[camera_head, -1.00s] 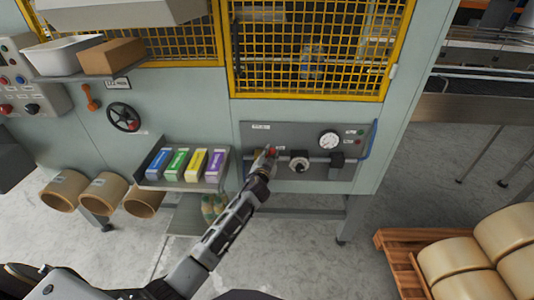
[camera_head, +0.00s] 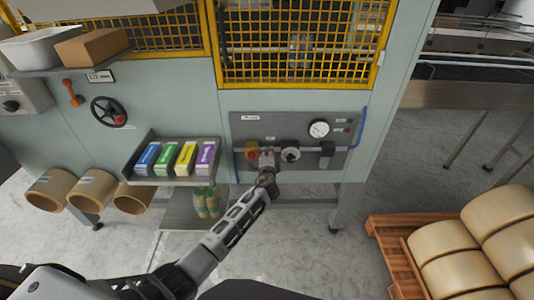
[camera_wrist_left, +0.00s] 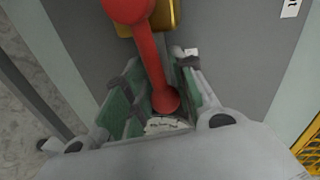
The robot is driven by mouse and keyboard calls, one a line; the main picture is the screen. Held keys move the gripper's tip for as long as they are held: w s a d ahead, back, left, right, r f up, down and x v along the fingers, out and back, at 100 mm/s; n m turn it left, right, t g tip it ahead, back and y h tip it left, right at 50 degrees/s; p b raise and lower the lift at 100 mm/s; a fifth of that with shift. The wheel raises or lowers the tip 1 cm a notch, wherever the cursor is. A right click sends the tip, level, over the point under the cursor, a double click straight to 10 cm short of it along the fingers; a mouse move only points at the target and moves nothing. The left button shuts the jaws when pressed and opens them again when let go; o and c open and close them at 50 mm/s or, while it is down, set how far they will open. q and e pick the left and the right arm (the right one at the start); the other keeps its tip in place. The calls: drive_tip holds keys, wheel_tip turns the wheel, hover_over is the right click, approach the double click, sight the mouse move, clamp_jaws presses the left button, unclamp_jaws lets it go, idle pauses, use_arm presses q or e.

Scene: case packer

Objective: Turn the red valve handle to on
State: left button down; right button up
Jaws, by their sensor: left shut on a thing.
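The red valve handle (camera_wrist_left: 150,55) runs from its hub on a yellow valve body (camera_wrist_left: 162,15) to a rounded end between my left gripper's fingers in the wrist view. My left gripper (camera_wrist_left: 157,98) is shut on the handle near that end. In the head view my left gripper (camera_head: 266,157) is at the grey panel, just right of the yellow valve body (camera_head: 251,149), and hides part of the handle. The lettering by the handle's end is too small to read. My right gripper is not in view.
A dark knob (camera_head: 290,151) sits close to the right of my left gripper, on the grey panel (camera_head: 285,125) with a gauge (camera_head: 319,128). A shelf of coloured boxes (camera_head: 148,160) is to the left. A pallet (camera_head: 385,235) with rolls stands at the lower right.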

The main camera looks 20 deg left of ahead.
use_arm(q)
drive_tip(key=shift+f+m, duration=0.5)
drive_tip(key=shift+m, duration=0.1)
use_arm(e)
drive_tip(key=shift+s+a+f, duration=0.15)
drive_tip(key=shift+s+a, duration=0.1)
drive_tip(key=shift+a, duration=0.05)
use_arm(q)
drive_tip(key=shift+f, duration=0.1)
drive_tip(key=c, duration=1.2)
unclamp_jaws()
drive_tip(key=shift+o, duration=0.2)
drive_tip(key=v, duration=1.2)
drive_tip(key=shift+d, duration=0.2)
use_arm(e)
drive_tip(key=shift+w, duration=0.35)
